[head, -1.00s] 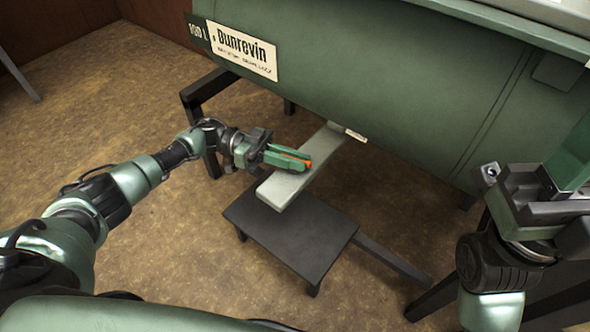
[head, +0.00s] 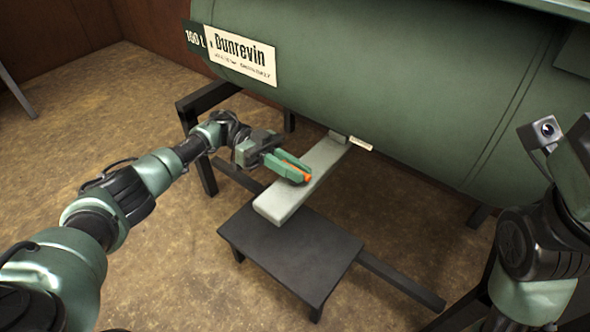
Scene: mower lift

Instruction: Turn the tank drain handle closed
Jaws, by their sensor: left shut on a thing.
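The green tank (head: 390,95) with the Dunrevin label fills the top of the head view. A long pale bar, the drain handle (head: 285,200), sticks out from under the tank toward me and points down-left in the picture. My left gripper (head: 300,174), with green fingers and orange at the tips, is shut on the handle's left edge near its middle. The fingers hide part of that edge. My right gripper (head: 574,165) is partly in view at the right edge, well away from the handle; its fingertips are not clear.
A low dark step (head: 290,256) stands below the handle's free end. Dark stand legs (head: 206,170) hold the tank, and a dark rail runs low toward the lower right. Brown floor is open at left.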

